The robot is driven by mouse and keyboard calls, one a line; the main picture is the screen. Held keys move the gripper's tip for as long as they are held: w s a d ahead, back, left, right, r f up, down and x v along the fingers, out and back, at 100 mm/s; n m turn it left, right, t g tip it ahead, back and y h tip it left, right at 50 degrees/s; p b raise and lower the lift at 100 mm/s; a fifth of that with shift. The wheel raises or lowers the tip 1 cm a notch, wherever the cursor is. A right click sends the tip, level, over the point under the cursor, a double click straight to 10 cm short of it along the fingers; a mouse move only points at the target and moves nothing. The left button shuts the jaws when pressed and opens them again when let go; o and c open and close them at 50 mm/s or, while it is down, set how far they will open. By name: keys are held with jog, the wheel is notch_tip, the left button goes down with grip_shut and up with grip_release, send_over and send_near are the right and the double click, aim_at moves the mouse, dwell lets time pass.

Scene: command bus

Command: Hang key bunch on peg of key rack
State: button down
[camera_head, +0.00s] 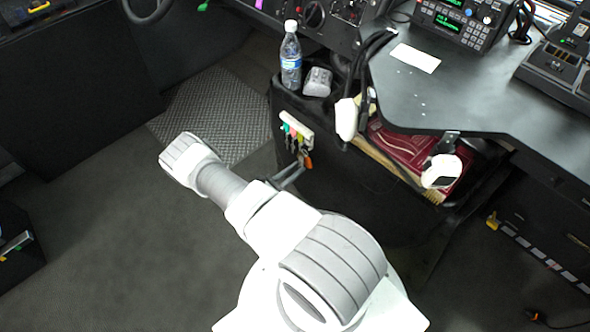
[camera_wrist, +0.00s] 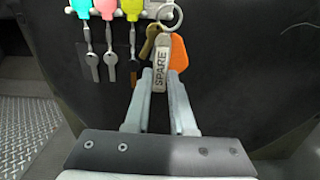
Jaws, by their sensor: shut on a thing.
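The white key rack (camera_head: 296,128) is fixed to the dark console side; part of its strip (camera_wrist: 152,11) shows at the top of the wrist view. Keys with teal, yellow and pink heads hang in its left part. The key bunch has a metal ring (camera_wrist: 181,17), a brass key (camera_wrist: 150,42), a grey tag (camera_wrist: 163,58) marked SPARE and an orange fob (camera_wrist: 178,53). My gripper (camera_wrist: 160,82) is shut on the grey tag, just below the rack. The ring is at the rack's lower edge; I cannot tell whether it is around a peg. The orange fob also shows in the head view (camera_head: 308,162).
A water bottle (camera_head: 290,55) and a crumpled grey item (camera_head: 318,82) stand on the ledge above the rack. The desk (camera_head: 480,100) overhangs on the right, with a white handset (camera_head: 345,118) near its edge.

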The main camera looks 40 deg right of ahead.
jog(key=shift+d, duration=0.2)
jog(key=shift+d, duration=0.35)
jog(key=shift+w+d, duration=0.1)
jog(key=shift+d, duration=0.5)
dwell(0.7)
jog(key=shift+f, duration=0.2)
jog(key=c, duration=0.7)
grip_release()
jog(key=shift+a, duration=1.4)
jog(key=shift+s+a, duration=0.2)
jog(key=shift+a, duration=1.55)
jog(key=shift+s+a, duration=0.2)
jog(key=shift+a, duration=1.55)
